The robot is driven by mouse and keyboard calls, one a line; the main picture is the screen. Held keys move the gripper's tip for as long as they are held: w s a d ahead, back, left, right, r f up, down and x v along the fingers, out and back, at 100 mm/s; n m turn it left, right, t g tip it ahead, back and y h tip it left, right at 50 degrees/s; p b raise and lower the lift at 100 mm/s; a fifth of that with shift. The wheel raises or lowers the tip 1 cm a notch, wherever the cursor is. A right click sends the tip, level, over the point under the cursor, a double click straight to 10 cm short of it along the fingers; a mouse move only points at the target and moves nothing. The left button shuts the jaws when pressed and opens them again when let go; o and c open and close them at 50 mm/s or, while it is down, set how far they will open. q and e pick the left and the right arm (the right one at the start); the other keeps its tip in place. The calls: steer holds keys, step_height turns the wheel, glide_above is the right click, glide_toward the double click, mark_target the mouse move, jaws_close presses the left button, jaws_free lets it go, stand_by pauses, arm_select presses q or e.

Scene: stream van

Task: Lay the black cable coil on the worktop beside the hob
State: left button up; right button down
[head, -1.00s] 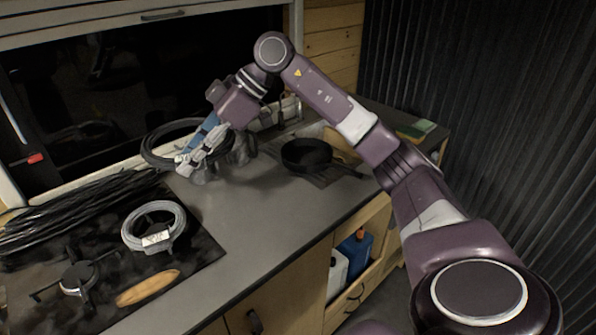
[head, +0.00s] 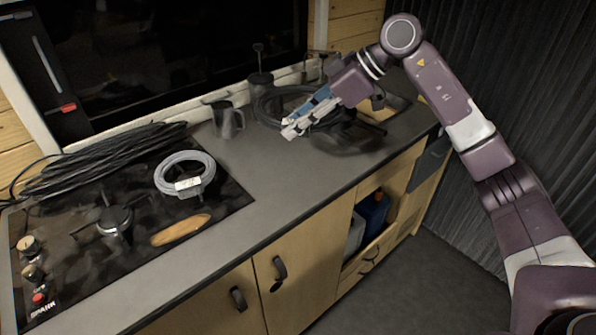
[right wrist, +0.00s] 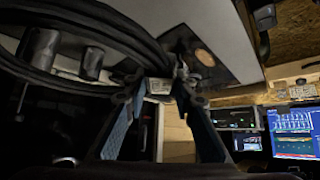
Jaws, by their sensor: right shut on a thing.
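The black cable coil (head: 262,105) is a round loop of dark cable, held over the back part of the grey worktop (head: 280,185). My right gripper (head: 291,131) is shut on it and partly covers it. In the right wrist view the coil (right wrist: 85,35) curves across the upper left, close to my fingertips (right wrist: 160,88). The hob (head: 75,260) is black glass at the left, with clear worktop along its right edge. I cannot tell if the coil touches the worktop. My left gripper is not in view.
On the hob lie a grey cable coil (head: 185,175) with a white label, a bundle of black cable (head: 110,160) and a brown oval thing (head: 181,230). A dark pan (head: 360,139) is behind or below my gripper.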

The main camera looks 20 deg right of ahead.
step_height(320, 180, down, 16)
steer(key=shift+w+p, duration=0.1)
steer(key=shift+p, duration=0.55)
steer(key=shift+f, duration=0.15)
steer(key=c, duration=1.6)
jaws_free()
steer(key=b+v, duration=0.1)
steer(key=v, duration=1.1)
steer(key=shift+b, duration=0.3)
